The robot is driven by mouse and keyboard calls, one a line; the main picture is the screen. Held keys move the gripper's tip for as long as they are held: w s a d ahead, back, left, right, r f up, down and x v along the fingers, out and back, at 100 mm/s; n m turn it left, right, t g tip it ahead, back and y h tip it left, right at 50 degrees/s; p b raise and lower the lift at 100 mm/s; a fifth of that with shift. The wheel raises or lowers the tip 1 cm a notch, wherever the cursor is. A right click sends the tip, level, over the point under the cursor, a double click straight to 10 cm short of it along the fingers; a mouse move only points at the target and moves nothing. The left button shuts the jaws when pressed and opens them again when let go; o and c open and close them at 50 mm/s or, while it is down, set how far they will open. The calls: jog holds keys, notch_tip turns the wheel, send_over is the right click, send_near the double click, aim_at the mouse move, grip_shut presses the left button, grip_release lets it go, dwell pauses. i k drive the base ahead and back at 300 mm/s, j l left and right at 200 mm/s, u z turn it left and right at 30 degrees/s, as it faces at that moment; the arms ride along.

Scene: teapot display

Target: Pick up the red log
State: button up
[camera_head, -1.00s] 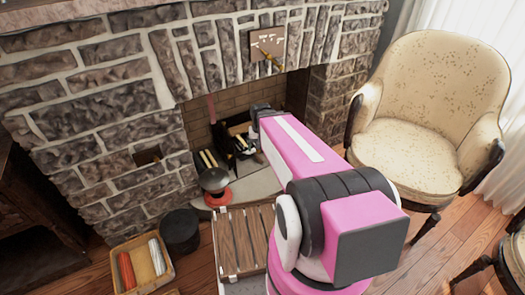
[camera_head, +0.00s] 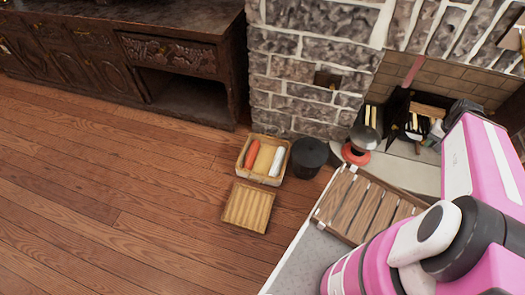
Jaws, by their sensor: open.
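The red log (camera_head: 252,154) lies in a small tan open box (camera_head: 242,163) on the wooden floor, left of the fireplace. It is at the box's left side, slanted, beside a yellowish piece (camera_head: 264,158) and a white log (camera_head: 277,161) at the right. My pink and white arm comes in at the lower right, well to the right of the box. I cannot make out my gripper; nothing of mine is near the red log.
A tan ribbed panel (camera_head: 248,207) lies in front of the box. A black round bin (camera_head: 309,157) stands to its right, by the stone wall (camera_head: 300,70). A slatted wooden surface (camera_head: 368,205) lies near my arm. A dark cabinet (camera_head: 150,60) stands behind; floor at left is clear.

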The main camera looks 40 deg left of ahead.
aim_at(250, 160)
jog(key=k+j+u, duration=0.1)
jog(key=k, duration=1.05)
jog(key=l+u, duration=0.15)
jog(key=u, duration=1.55)
jog(key=l+u, duration=0.3)
jog(key=l, duration=0.95)
jog(key=i+l+u, duration=0.2)
jog(key=l+u, duration=0.2)
jog(key=i+l+u, duration=0.2)
jog(key=l+u, duration=0.25)
jog(key=j, duration=0.1)
